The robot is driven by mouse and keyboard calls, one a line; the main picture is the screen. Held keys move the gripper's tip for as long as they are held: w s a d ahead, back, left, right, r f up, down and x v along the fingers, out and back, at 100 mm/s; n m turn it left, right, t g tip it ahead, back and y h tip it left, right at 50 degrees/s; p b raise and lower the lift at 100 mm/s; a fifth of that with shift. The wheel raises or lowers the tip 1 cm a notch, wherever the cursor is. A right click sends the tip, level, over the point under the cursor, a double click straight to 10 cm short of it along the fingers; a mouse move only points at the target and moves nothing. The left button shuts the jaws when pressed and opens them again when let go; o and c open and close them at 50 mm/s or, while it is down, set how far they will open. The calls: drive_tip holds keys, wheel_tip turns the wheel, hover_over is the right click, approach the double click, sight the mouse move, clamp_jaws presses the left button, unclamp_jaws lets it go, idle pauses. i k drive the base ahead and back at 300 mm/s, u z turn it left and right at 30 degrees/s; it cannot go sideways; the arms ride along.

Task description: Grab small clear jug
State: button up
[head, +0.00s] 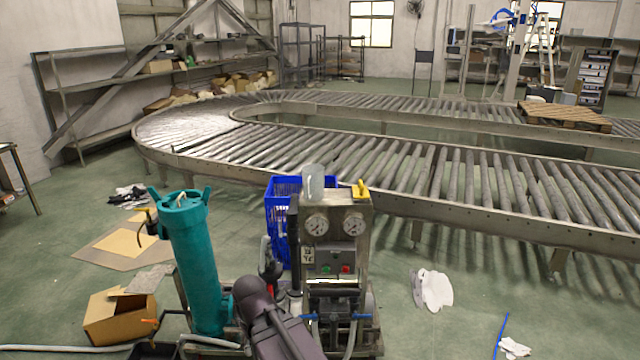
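A small clear jug (313,182) stands on top of a metal pump unit with two round gauges, at the middle of the head view. It looks pale and see-through, and its handle cannot be made out. My gripper (270,268) is dark and shows at the end of my arm, below and left of the jug and apart from it in the picture. Its fingertips are small and dark here, so whether they are apart is unclear. I see nothing held in it.
The gauge unit (336,240) has a yellow item (361,189) on its top right. A tall teal cylinder (194,262) stands at left. A blue crate (279,215) is behind the unit. A roller conveyor (400,165) crosses behind. An open cardboard box (112,322) lies on the floor.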

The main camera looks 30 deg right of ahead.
sight(313, 174)
drive_tip(key=u, duration=0.1)
drive_tip(key=i, duration=0.95)
drive_tip(key=z, duration=0.05)
